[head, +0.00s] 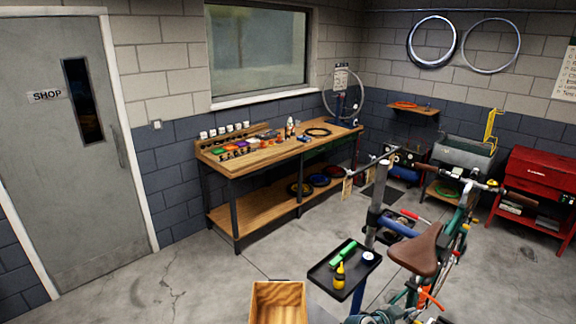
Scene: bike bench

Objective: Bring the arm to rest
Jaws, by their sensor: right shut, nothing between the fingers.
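My left gripper is not in view.
A bike with a brown saddle (415,249) stands on a repair stand (375,205). The black tray (322,276) holds a yellow bottle (339,277) and a green item (343,253). An open wooden box (279,302) is at the bottom. A workbench (240,168) stands behind; left floor is clear.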

